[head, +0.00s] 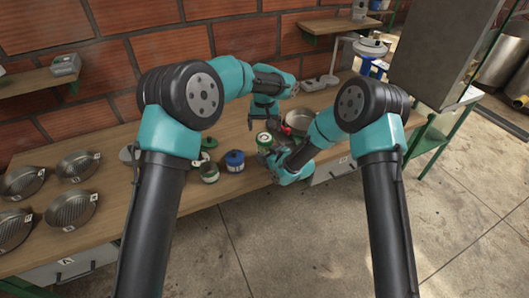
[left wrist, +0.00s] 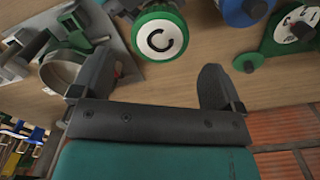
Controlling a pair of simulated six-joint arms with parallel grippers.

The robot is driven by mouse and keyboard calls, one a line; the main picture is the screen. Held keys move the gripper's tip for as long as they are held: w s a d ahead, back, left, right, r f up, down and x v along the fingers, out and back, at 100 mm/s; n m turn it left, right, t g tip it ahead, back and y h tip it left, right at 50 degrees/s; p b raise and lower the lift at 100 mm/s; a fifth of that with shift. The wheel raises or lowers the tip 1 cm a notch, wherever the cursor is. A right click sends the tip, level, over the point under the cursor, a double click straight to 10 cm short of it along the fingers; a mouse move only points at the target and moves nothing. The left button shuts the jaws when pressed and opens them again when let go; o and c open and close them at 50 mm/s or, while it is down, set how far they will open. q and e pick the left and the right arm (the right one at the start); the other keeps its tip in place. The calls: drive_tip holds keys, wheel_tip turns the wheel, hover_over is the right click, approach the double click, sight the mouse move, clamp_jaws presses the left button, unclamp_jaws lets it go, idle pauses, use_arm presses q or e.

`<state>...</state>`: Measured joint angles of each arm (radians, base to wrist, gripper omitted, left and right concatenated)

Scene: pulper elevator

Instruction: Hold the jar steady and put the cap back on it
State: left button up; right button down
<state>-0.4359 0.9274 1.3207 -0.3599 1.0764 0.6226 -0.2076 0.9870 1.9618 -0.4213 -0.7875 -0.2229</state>
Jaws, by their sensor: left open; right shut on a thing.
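A green jar (head: 264,138) with a round white top stands on the bench between my grippers. In the left wrist view the top of the green jar (left wrist: 160,37) shows a black C; I cannot tell whether this is a separate cap. My right gripper (head: 268,152) is shut at the jar's near side, its fingers partly hidden by the arm. My left gripper (head: 264,124) is open and empty, just behind the jar. In its wrist view the fingers (left wrist: 157,78) are wide apart with bare bench between them, and the jar lies beyond.
A blue jar (head: 235,160) and a pale jar with green parts (head: 208,172) stand to the left. A metal pan (head: 299,121) lies right of my left gripper. Several labelled ribbed pans (head: 76,165) fill the bench's left end. A brick wall (head: 170,52) rises behind.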

sight(264, 137)
use_arm(q)
wheel_tip(264, 137, up, 3)
drive_tip(key=shift+f+n, duration=0.1)
drive_tip(key=shift+n, duration=0.2)
drive_tip(key=shift+f, duration=0.2)
drive_tip(key=shift+f, duration=3.85)
drive_tip(key=shift+c, duration=0.4)
drive_tip(key=c, duration=0.8)
drive_tip(key=o, duration=1)
drive_tip(key=shift+c, duration=0.2)
